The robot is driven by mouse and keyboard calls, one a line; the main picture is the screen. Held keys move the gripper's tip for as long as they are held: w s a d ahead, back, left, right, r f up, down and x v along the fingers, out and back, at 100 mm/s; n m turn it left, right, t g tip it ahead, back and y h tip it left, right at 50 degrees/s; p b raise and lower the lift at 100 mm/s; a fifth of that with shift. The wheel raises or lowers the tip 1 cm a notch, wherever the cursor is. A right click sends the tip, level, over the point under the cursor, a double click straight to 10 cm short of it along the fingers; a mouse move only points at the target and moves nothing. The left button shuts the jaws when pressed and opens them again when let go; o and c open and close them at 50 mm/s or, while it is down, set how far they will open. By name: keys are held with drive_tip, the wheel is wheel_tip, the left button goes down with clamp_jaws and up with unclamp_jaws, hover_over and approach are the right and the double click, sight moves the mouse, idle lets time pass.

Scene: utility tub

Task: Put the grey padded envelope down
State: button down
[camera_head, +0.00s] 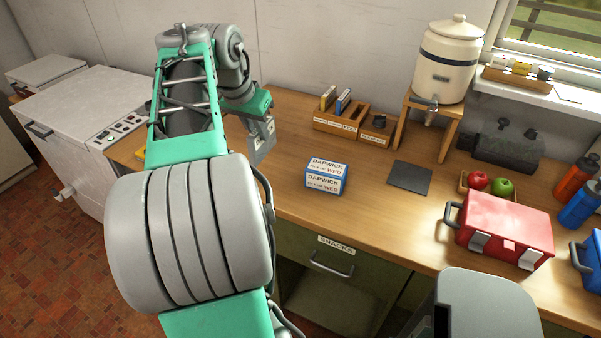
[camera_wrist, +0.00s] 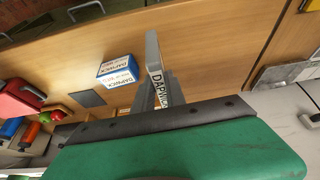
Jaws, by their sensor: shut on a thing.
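My gripper (camera_head: 262,142) is over the left part of the wooden counter, near the back wall. In the wrist view it is shut on a narrow grey item with a white DAPWICK label (camera_wrist: 159,91), which I take to be the grey padded envelope. It shows almost edge-on, and much of it is hidden by the fingers and the green wrist housing. In the head view I cannot clearly separate it from the grey fingers.
A dark flat mat (camera_head: 409,177) lies bare right of the boxes. A wooden sorter (camera_head: 341,122) and a crock on a stand (camera_head: 447,60) are behind. A red cooler (camera_head: 503,229) and apples (camera_head: 490,185) are at right. Counter around the boxes is clear.

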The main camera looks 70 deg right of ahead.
drive_tip(key=w+d+f+p, duration=0.1)
drive_tip(key=w+d+f, duration=0.1)
drive_tip(key=d+f, duration=0.2)
drive_tip(key=w+d+f+p, duration=0.2)
drive_tip(key=d+f, duration=0.2)
drive_tip(key=w+d+f+p, duration=0.1)
drive_tip(key=d+f, duration=0.3)
drive_tip(key=shift+w+d+f, duration=0.35)
drive_tip(key=shift+w+f, duration=0.05)
drive_tip(key=shift+f, duration=0.35)
drive_tip(key=c, duration=1.4)
unclamp_jaws()
drive_tip(key=shift+o, duration=0.2)
